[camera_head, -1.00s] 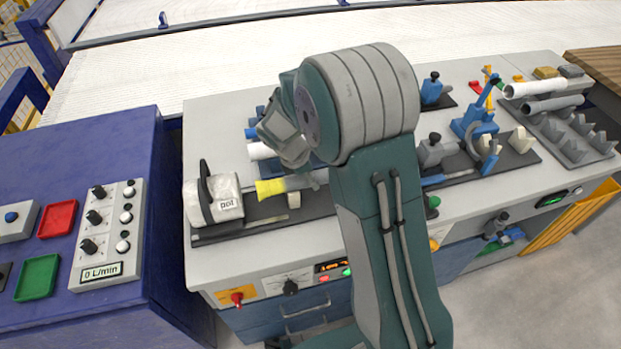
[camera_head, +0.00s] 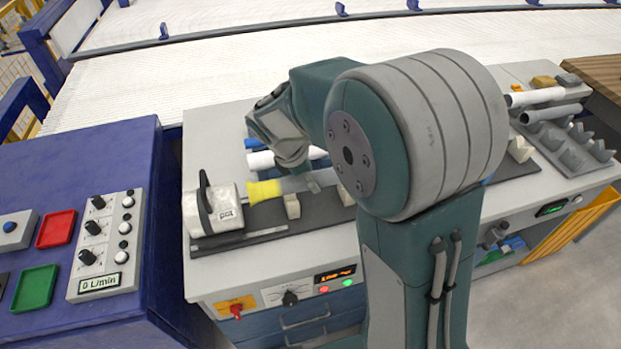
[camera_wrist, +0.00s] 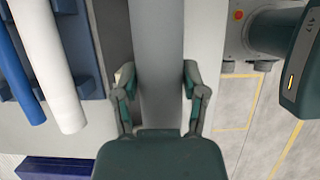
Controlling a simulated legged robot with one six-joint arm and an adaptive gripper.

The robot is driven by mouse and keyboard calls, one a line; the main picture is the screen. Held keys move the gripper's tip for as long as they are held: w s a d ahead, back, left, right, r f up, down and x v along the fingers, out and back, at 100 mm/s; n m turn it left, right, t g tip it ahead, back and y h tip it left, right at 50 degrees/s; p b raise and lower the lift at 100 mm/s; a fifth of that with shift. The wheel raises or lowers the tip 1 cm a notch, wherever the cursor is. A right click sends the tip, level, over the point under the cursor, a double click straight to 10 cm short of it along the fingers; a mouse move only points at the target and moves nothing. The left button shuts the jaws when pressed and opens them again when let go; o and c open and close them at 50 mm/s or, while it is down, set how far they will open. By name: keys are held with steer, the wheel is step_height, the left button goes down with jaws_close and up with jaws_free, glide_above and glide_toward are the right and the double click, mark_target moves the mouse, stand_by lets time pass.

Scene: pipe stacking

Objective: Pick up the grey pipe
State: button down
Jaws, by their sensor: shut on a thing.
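My gripper (camera_head: 314,184) is on the pipe from above, right of the yellow piece. In the wrist view the grey pipe (camera_wrist: 157,55) runs between the two fingers of my gripper (camera_wrist: 158,108), which are shut on it. The pipe's right part is hidden behind my arm in the head view. Cream support blocks (camera_head: 292,206) show just below the pipe; I cannot tell whether it touches them.
A white pipe (camera_head: 261,160) and a blue pipe (camera_wrist: 17,60) lie in a rack beside the grey pipe. A blue control console (camera_head: 80,160) stands left. Another white pipe (camera_head: 535,96) and a grey rack (camera_head: 575,150) are at the right of the bench.

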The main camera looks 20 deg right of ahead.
steer(key=s+a+r, duration=0.2)
steer(key=s+r, duration=0.2)
steer(key=s, duration=0.4)
steer(key=shift+s+a, duration=0.25)
steer(key=shift+s, duration=0.15)
